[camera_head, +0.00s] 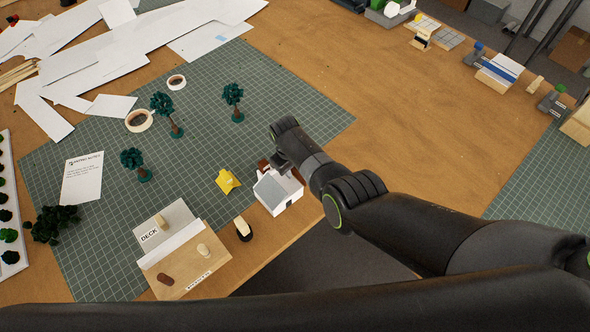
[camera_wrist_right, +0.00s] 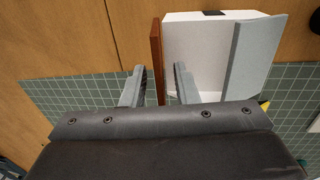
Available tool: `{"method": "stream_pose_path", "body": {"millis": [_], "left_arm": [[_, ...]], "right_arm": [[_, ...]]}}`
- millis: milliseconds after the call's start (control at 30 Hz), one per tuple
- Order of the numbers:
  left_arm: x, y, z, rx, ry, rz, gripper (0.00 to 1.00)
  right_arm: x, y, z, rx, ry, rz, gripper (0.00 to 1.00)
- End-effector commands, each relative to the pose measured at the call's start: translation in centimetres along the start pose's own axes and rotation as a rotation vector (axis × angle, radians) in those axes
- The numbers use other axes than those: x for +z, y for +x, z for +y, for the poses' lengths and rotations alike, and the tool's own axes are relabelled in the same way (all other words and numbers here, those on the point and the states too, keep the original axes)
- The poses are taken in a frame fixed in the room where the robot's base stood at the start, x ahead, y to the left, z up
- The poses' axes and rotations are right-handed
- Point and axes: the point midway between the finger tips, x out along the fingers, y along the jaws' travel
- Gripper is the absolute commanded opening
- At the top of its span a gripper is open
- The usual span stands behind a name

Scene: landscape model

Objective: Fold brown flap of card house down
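The card house (camera_head: 281,194) is a small white model with a grey roof, near the front edge of the green mat. In the right wrist view its white wall (camera_wrist_right: 205,55) and grey roof panel (camera_wrist_right: 254,60) show. Its brown flap (camera_wrist_right: 156,55) stands up at the left side of the white wall. It shows only as a small brown patch in the head view (camera_head: 263,165). My right gripper (camera_wrist_right: 161,86) is open, with one finger on each side of the flap and visible gaps. My left gripper is not in view.
A yellow piece (camera_head: 227,181) lies left of the house. A deck model (camera_head: 167,228) with small pegs stands at the front left. Dark green trees (camera_head: 233,101) and tape rings (camera_head: 139,121) stand farther back.

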Motion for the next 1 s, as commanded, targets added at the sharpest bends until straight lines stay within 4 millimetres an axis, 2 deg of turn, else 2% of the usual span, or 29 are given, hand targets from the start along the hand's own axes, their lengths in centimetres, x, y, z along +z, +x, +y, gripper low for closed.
{"method": "stream_pose_path", "body": {"millis": [33,167,500,700,1000], "left_arm": [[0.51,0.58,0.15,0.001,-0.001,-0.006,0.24],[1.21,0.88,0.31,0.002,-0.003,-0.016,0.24],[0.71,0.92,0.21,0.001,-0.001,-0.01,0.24],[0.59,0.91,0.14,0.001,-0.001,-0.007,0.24],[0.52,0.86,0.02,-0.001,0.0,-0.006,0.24]], "right_arm": [[-0.03,0.61,-0.17,0.0,0.0,0.001,0.27],[-0.03,0.96,-0.32,0.0,-0.001,0.001,0.27],[0.0,0.97,-0.35,0.0,-0.001,0.001,0.27],[0.0,0.98,-0.35,0.0,-0.001,0.0,0.01],[0.01,1.0,-0.52,0.019,-0.001,0.0,0.0]]}}
